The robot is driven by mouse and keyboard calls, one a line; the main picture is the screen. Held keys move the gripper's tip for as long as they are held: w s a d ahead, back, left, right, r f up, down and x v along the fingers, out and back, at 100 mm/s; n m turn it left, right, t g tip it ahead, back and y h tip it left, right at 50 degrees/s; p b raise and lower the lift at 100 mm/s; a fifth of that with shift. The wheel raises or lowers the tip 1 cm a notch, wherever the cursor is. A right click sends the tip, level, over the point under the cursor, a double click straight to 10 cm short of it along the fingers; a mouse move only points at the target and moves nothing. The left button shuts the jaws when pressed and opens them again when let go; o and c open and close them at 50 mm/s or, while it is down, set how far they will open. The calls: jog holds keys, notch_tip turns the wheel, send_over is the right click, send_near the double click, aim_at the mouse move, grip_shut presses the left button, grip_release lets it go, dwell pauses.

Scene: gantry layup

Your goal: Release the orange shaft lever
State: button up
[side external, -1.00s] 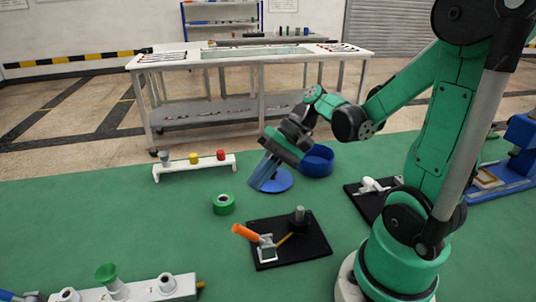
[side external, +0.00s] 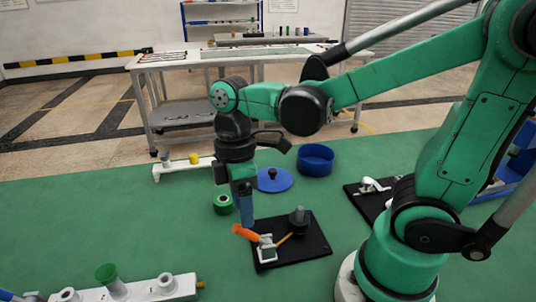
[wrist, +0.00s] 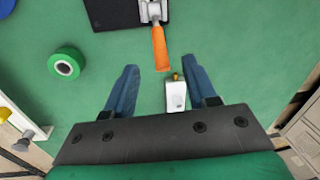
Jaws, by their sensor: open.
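The orange shaft lever (side external: 245,232) sticks out from a pale metal clamp (side external: 266,248) on a black base plate (side external: 305,248). A dark round piece with a grey shaft (side external: 299,218) stands on the same plate. My gripper (side external: 246,219) points down just behind the lever in the side view. In the wrist view my gripper (wrist: 162,72) has its blue fingers wide apart and nothing held. The lever (wrist: 160,48) shows there just beyond the fingertips, its free end towards the gap. Whether a finger touches it cannot be told.
A green ring (side external: 222,204) lies left of my gripper. A blue lid (side external: 274,180) and blue round container (side external: 316,160) stand behind. A white rack (side external: 140,290) is at the front left.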

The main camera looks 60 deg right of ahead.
aim_at(245, 231)
jog(key=shift+s+a+f, duration=0.15)
jog(key=shift+f, duration=1.25)
jog(key=shift+s+a+f, duration=0.1)
jog(key=shift+s+f, duration=0.05)
jog(key=shift+f, duration=1.2)
grip_shut()
